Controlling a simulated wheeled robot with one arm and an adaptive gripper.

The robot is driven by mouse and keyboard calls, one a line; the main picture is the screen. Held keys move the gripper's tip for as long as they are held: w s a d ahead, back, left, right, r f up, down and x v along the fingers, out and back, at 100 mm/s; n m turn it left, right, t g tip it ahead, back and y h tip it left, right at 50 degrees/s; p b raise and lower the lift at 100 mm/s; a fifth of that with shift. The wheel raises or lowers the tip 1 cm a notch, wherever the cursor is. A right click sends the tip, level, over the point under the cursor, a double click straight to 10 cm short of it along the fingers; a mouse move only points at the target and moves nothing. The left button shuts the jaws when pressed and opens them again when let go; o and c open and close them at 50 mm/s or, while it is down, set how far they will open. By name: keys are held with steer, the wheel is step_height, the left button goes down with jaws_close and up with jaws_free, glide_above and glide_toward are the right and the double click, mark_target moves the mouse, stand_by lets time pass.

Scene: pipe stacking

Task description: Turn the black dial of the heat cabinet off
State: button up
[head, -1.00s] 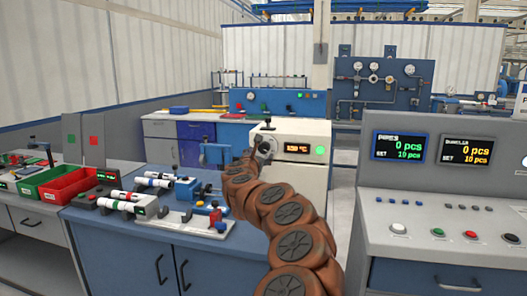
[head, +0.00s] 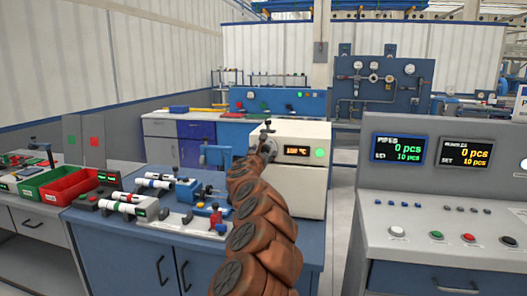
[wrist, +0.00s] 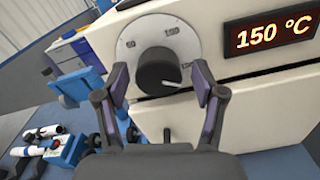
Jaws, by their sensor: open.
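The heat cabinet (head: 313,190) is a cream box on the blue workbench in the head view. Its orange display (wrist: 270,32) reads 150 °C in the wrist view. The black dial (wrist: 157,72) sits on a round silver plate (wrist: 184,42) left of the display, with a light mark toward its lower right. My gripper (wrist: 159,74) is open, with one finger on each side of the dial. Whether the fingers touch it, I cannot tell. In the head view my gripper (head: 267,141) is at the cabinet's front left and hides the dial.
A green light (head: 320,153) glows right of the display. A grey console (head: 440,205) with two screens stands at the right.

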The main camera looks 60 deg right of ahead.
steer(key=shift+w+d+r, duration=0.15)
steer(key=shift+d, duration=0.2)
steer(key=shift+c, duration=0.2)
steer(key=c, duration=1.1)
